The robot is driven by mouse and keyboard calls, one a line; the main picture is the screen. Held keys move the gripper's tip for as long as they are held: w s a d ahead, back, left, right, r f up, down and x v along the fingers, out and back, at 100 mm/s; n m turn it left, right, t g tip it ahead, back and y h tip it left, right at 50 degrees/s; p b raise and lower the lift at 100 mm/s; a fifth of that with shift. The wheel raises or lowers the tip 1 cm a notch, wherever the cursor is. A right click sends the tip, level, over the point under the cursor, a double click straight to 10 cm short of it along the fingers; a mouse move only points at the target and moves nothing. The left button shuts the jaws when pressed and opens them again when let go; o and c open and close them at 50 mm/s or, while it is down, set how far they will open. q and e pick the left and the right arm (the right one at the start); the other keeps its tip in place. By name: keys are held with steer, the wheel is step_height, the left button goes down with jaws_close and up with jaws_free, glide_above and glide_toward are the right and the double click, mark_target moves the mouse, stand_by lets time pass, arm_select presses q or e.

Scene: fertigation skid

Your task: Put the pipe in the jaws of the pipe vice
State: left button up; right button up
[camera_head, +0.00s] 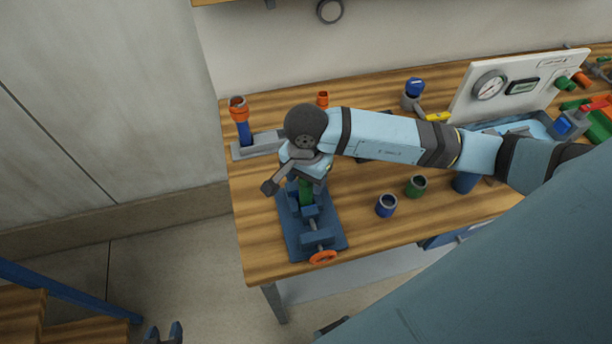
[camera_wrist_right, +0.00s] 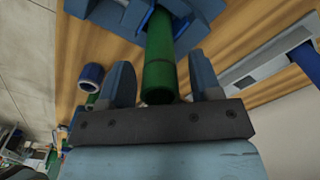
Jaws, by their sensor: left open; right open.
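The blue pipe vice (camera_head: 331,236) is fixed at the front left of the workbench, with an orange handle at its front. The green pipe (camera_head: 306,191) stands at the vice, its lower part between the blue jaw blocks; my right arm hides its upper part. In the right wrist view the pipe (camera_wrist_right: 158,70) runs between the spread fingers of my right gripper (camera_wrist_right: 160,82) and on to the vice (camera_wrist_right: 203,12). The gripper is open around the pipe; I cannot tell whether a finger touches it. My left gripper (camera_head: 164,333) is open and empty, low beside the bench.
A blue ring fitting (camera_head: 386,205) and a green one (camera_head: 417,186) stand right of the vice. A grey stand with a blue-and-orange fitting (camera_head: 240,120) is behind left. A gauge panel (camera_head: 520,87) and blue tray are at the right. Wooden steps (camera_head: 60,318) are at lower left.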

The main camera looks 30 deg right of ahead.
steer(key=shift+r, duration=0.3)
step_height(320, 180, up, 10)
steer(key=shift+r+b, duration=0.25)
steer(key=shift+b, duration=0.75)
steer(key=shift+r, duration=0.6)
